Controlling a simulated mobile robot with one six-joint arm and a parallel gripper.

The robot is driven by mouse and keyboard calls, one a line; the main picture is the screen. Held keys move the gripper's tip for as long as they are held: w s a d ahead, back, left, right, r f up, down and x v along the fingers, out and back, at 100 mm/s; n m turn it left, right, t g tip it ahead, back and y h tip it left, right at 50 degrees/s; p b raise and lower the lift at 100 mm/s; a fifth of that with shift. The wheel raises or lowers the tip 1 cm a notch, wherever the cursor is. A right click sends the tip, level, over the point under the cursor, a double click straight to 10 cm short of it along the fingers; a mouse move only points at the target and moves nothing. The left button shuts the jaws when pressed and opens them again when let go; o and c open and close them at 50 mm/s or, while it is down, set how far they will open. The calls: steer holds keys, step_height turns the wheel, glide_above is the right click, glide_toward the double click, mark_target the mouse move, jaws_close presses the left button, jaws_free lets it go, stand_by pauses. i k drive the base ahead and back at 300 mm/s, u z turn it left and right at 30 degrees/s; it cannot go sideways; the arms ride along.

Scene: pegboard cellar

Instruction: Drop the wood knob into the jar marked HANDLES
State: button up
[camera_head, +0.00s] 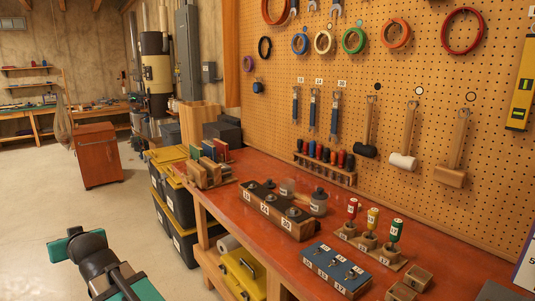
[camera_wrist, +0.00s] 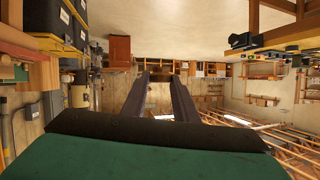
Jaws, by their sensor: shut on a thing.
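My gripper (camera_wrist: 160,75) shows in the wrist view as two dark fingers reaching away from the camera. A small brown piece, which looks like the wood knob (camera_wrist: 161,77), sits between the fingertips; its shape is hard to make out. In the head view two small greyish jars stand on the red bench behind a dark block: one at the left (camera_head: 287,188) and one with a dark top at the right (camera_head: 318,204). Their labels are too small to read, so I cannot tell which is marked HANDLES. The fingers are away from the bench.
The red bench (camera_head: 262,172) bears the long block (camera_head: 275,214), a blue-topped box (camera_head: 337,268), colored-handled tools on a stand (camera_head: 370,248) and small wooden boxes. A pegboard (camera_head: 430,75) with hanging tools rises behind. Black-and-yellow bins (camera_head: 180,193) stand by the bench's left end. Open floor lies left.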

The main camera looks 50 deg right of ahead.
mark_target(285, 192)
steer(key=i, duration=1)
